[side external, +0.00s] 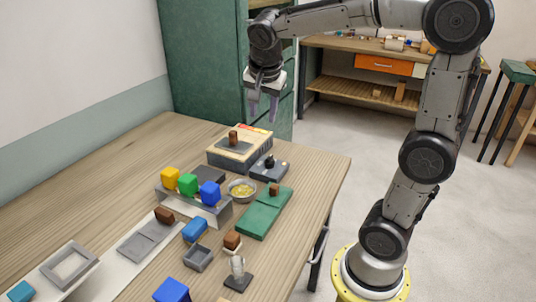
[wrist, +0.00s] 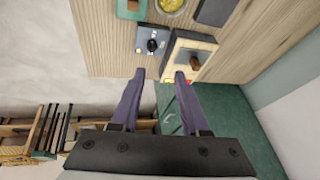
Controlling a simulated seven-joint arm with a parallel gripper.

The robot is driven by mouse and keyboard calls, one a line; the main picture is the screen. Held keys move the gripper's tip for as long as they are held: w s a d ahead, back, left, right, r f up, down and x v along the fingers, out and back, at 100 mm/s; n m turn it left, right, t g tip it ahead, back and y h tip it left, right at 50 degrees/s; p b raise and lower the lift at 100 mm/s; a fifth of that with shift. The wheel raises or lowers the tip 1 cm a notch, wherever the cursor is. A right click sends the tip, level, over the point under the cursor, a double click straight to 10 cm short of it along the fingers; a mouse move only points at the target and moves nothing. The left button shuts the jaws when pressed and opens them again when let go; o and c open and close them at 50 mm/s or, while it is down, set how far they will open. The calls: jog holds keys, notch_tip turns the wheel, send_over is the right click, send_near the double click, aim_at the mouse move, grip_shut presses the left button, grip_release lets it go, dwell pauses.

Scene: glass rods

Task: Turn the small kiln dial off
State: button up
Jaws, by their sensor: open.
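A black dial (side external: 269,161) stands on a small grey box (side external: 281,173) near the table's far right edge. In the wrist view the dial (wrist: 152,45) sits on the dark blue-grey box (wrist: 143,33), with small light marks beside it. Which way the dial points is too small to tell. A cream and grey kiln-like box (side external: 226,159) with a brown knob on its grey lid stands just behind it. My gripper (side external: 263,112) is open and empty, well above the table's far end. In the wrist view its purple fingers (wrist: 160,74) are apart, with the dial beyond their tips.
A bowl of yellow bits (side external: 241,190) and a green tray (side external: 262,214) stand close to the small box. A stand (side external: 205,208) with yellow, green and blue cubes is left of the bowl. A green cabinet (side external: 207,60) rises behind the table.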

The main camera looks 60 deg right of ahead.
jog(key=w+d+f+m+g, duration=0.1)
jog(key=w+d+f+g, duration=0.1)
jog(key=w+d+f, duration=0.2)
send_near(269, 157)
jog(key=shift+m+g, duration=0.3)
jog(key=shift+g, duration=0.1)
jog(key=x, duration=0.8)
jog(key=shift+w, duration=0.35)
jog(key=shift+c, duration=0.3)
grip_shut()
